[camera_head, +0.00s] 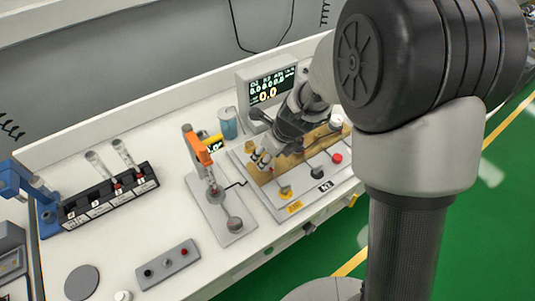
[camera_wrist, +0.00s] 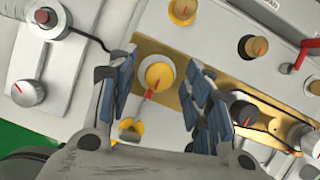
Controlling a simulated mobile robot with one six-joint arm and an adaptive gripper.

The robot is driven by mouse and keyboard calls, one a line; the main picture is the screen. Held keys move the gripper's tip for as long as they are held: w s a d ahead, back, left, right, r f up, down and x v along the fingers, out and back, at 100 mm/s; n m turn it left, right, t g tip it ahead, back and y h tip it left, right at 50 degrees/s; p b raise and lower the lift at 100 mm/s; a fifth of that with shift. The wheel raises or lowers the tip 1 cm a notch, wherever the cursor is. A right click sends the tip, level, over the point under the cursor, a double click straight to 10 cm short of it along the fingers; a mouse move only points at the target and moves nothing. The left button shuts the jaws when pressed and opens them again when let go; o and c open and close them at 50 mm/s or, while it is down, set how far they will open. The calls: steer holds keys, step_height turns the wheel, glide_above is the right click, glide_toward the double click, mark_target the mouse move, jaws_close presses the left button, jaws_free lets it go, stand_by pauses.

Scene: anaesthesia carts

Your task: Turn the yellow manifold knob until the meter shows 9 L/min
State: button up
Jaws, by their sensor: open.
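The yellow manifold knob (camera_wrist: 159,75) is round with a small red mark. It sits on a gold plate (camera_wrist: 215,80) in the wrist view. My gripper (camera_wrist: 161,70) is open, its blue-padded fingers on either side of this knob; whether they touch it cannot be told. In the head view my gripper (camera_head: 289,128) is over the manifold's gold plate (camera_head: 297,157) and hides part of it. The meter (camera_head: 272,86) behind it shows a large yellow 0.0, with small green digits above.
A red lever (camera_wrist: 307,50) is at the right. In the head view, an orange-topped stand (camera_head: 197,148) and a tube rack (camera_head: 110,195) stand left of the manifold.

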steer(key=shift+c, duration=0.3)
steer(key=c, duration=1)
